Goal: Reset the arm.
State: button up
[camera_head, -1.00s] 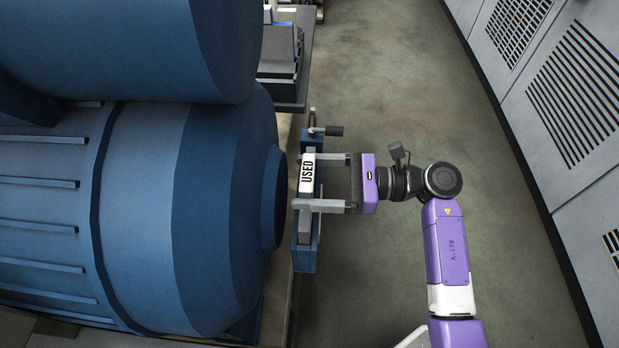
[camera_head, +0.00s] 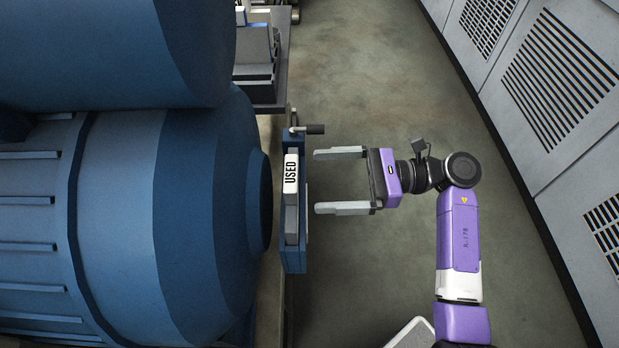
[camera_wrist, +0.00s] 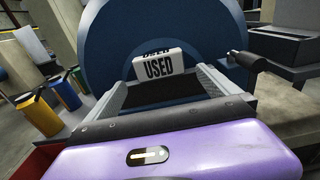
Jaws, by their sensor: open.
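My gripper (camera_head: 338,181) is open and empty, its two grey fingers pointing left with a wide gap between them. It is just right of a blue holder (camera_head: 293,262), apart from it. A grey block with a white label reading "USED" (camera_head: 291,172) sits in the holder. In the wrist view, the white "USED" label (camera_wrist: 158,67) shows beyond my fingers, and my purple gripper body fills the bottom. My arm reaches up from the lower right in the head view.
A large blue machine (camera_head: 190,200) fills the left. A dark handle (camera_head: 314,129) sticks out of the holder's top. Grey vented cabinets (camera_head: 560,90) line the right. The floor (camera_head: 385,80) between is clear.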

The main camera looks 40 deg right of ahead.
jog(key=shift+s+d, duration=0.3)
jog(key=shift+d, duration=0.1)
notch_tip(320, 180, up, 10)
jog(key=w+d+m+t, duration=0.2)
jog(key=d+m+t, duration=0.1)
jog(key=m+t, duration=0.45)
jog(key=s+r+m+t+h+p, duration=0.1)
jog(key=s+r+m+t+h, duration=0.25)
jog(key=m, duration=0.55)
jog(key=s+r+m+t+h+p, duration=0.1)
jog(key=s+r+m+t+h, duration=0.25)
jog(key=m, duration=0.65)
jog(key=s+a+f+m+g+h+p, duration=0.3)
jog(key=s+a+f+m+g, duration=0.1)
jog(key=s+m, duration=0.5)
jog(key=s+a+f+m+g+h+p, duration=0.3)
jog(key=s+a+f+m+g+h, duration=0.1)
jog(key=s+m, duration=0.5)
jog(key=shift+s+a+f+m+g+p, duration=0.2)
jog(key=shift+a+f+m+g+p, duration=0.3)
jog(key=shift+m+g, duration=0.55)
